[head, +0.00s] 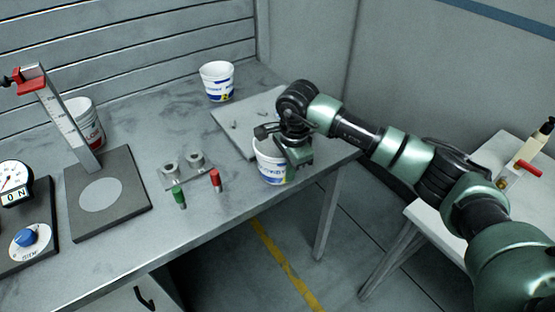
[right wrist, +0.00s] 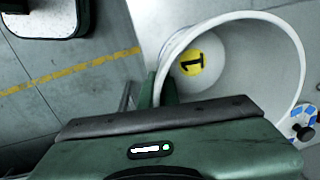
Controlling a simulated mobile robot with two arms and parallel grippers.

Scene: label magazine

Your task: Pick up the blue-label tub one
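A white tub with a blue label (head: 272,170) is at the table's front edge, under my right gripper (head: 283,150). In the right wrist view I look down into this tub (right wrist: 230,60); a yellow round sticker marked 1 (right wrist: 191,63) is on its inside bottom. My right gripper (right wrist: 157,90) has its fingers close together on either side of the tub's wall, shut on it. Whether the tub's base touches the table is hard to tell. My left gripper is not in view.
Another white tub with a blue and yellow label (head: 217,82) stands at the back, and a red-label tub (head: 88,125) stands behind the upright gauge at left. A grey plate (head: 232,122) lies behind my gripper. A small holder (head: 184,177) stands left of it.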

